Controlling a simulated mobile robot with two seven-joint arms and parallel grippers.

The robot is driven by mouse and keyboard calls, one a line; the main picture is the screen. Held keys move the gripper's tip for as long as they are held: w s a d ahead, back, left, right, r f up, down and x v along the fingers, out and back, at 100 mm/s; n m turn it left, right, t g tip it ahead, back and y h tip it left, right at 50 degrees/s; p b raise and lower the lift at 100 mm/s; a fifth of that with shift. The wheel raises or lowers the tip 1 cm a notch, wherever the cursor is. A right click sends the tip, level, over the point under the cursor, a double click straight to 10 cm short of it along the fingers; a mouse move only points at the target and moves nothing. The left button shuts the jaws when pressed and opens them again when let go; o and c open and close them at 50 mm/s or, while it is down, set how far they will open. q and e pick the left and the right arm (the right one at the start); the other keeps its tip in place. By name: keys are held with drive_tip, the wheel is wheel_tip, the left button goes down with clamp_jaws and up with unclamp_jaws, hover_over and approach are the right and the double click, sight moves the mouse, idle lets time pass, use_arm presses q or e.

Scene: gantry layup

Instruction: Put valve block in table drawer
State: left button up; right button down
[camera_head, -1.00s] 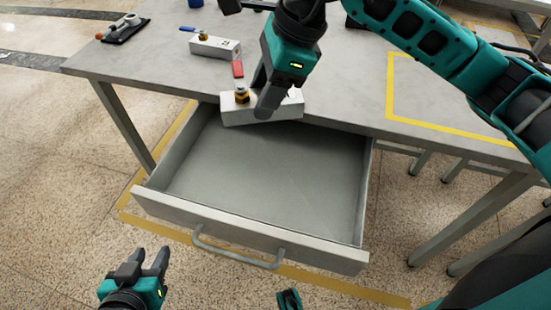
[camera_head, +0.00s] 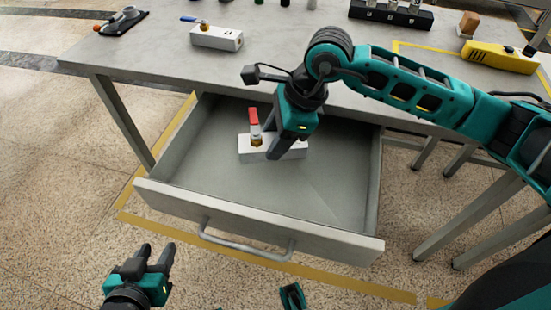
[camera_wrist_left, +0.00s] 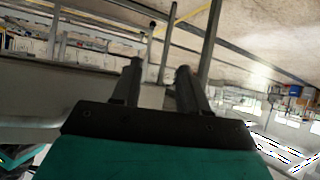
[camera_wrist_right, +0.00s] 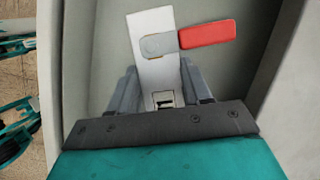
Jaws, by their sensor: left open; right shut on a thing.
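The valve block (camera_head: 246,152) is a white block with a brass fitting and a red lever. My right gripper (camera_head: 276,150) is shut on it and holds it inside the outline of the open drawer (camera_head: 310,238). Whether the block touches the drawer floor cannot be told. In the right wrist view the block (camera_wrist_right: 150,65) sits between the fingers of the gripper (camera_wrist_right: 160,95), its red lever pointing right. My left gripper (camera_head: 158,258) is open and empty, in front of the drawer at the lower left; its fingers (camera_wrist_left: 155,85) show in the left wrist view.
A second white block with a blue lever (camera_head: 217,38) lies on the table (camera_head: 130,55).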

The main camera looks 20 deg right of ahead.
wheel_tip(320, 180, down, 6)
drive_tip(key=shift+f+b, duration=0.2)
drive_tip(key=shift+b, duration=0.3)
drive_tip(key=shift+c, duration=2.3)
unclamp_jaws()
drive_tip(key=p+v, duration=0.2)
drive_tip(key=v, duration=1)
drive_tip(key=shift+s, duration=0.1)
